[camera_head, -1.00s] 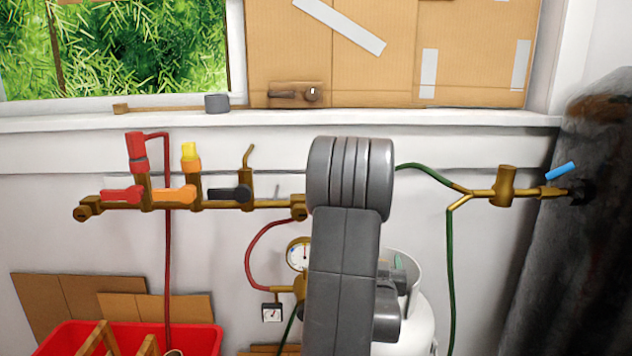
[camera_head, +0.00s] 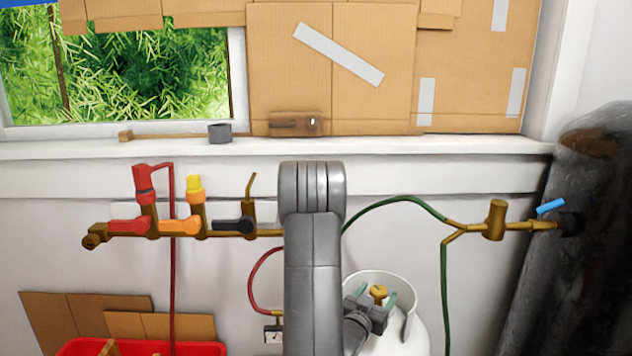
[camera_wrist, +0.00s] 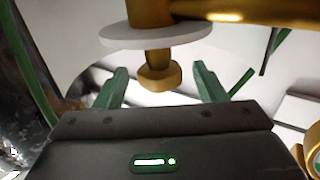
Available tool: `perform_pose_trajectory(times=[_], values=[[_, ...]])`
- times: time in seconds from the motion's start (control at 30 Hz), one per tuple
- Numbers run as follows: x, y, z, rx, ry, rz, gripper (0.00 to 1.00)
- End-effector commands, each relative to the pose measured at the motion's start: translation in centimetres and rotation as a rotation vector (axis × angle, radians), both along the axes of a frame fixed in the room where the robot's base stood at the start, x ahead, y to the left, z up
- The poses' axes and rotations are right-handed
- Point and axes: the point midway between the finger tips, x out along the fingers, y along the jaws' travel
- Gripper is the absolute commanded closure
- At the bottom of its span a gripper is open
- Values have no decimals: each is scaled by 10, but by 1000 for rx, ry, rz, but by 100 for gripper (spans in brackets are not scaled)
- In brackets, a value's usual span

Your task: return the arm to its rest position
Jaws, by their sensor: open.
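My arm stands upright in the middle of the head view, a grey column in front of the wall.
A brass manifold with red (camera_head: 128,226), orange (camera_head: 179,226) and black valves (camera_head: 234,226) runs along the wall at left. A white gas tank (camera_head: 400,335) stands right of my arm. A green hose (camera_head: 445,290), a dark cylinder (camera_head: 575,250) and a red crate (camera_head: 190,348) are nearby.

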Motion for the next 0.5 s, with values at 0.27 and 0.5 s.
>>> perform_pose_trajectory(times=[0.27, 0.5], values=[[-48, 31, -1, 0, 2, 5, 35], [-77, 48, -1, 1, 1, 4, 35]])
